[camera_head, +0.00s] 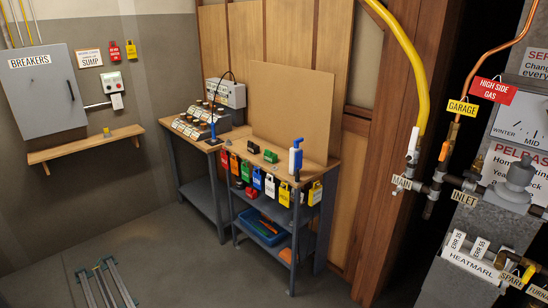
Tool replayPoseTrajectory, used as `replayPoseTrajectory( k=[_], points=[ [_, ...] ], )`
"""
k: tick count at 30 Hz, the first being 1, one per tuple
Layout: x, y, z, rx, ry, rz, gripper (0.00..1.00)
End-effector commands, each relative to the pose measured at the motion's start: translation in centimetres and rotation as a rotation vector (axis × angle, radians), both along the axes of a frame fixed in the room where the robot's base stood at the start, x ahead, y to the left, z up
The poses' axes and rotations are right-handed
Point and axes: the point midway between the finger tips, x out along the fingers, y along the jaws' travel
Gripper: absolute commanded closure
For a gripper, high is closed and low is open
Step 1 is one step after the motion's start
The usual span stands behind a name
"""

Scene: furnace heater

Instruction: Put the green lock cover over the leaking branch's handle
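A small green piece (270,156), which looks like the green lock cover, lies on the wooden bench top (310,165). A green tag (246,171) also hangs at the bench's front edge. On the pipework at the right, a pale handle (414,140) stands upright near the MAIN tag (402,182). An orange handle (444,151) sits below the GARAGE tag (462,107). A yellow handle (529,273) shows near the SPARE tag (511,279) at the lower right. I cannot see which branch leaks. My gripper is not in view.
A blue-and-white bottle (295,158) stands at the bench's right end. Several coloured tags hang along its front, and a blue tray (262,229) sits below. A breaker box (46,90) and shelf (88,144) are at the left. Much of the floor is clear.

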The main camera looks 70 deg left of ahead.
Motion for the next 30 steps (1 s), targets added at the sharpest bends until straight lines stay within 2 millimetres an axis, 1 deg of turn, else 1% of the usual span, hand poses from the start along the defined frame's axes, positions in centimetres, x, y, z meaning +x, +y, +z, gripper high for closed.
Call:
replayPoseTrajectory(
  k=[14, 15, 17, 24, 30],
  points=[
    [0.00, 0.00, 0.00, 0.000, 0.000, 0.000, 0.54],
    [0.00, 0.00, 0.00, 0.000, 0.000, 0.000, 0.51],
    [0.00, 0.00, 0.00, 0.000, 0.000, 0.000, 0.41],
    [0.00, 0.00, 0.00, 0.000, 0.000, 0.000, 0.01],
    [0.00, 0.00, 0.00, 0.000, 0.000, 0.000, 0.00]
  ],
)
